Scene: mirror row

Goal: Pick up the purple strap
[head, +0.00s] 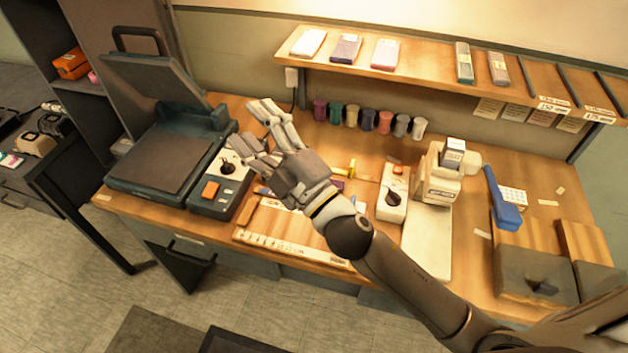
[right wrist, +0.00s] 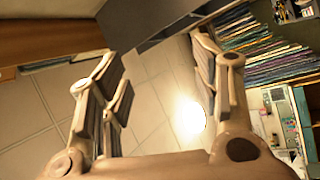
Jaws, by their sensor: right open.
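A small purple piece (head: 338,184) shows on the workbench just right of my right gripper's wrist in the head view. It is partly hidden by the gripper, and I cannot tell for sure that it is the strap. My right gripper (head: 250,125) is open and empty, raised over the bench, with its fingers pointing up and left toward the dark press. In the right wrist view its spread fingers (right wrist: 158,62) have only floor tiles and furniture beyond them. No strap shows there. My left gripper is not in view.
The dark press (head: 165,155) stands open at the left, beside a control box (head: 222,180). Several coloured spools (head: 368,120) hang along the wall below a shelf (head: 430,75). A white machine (head: 435,190) and a blue-handled tool (head: 503,200) stand to the right.

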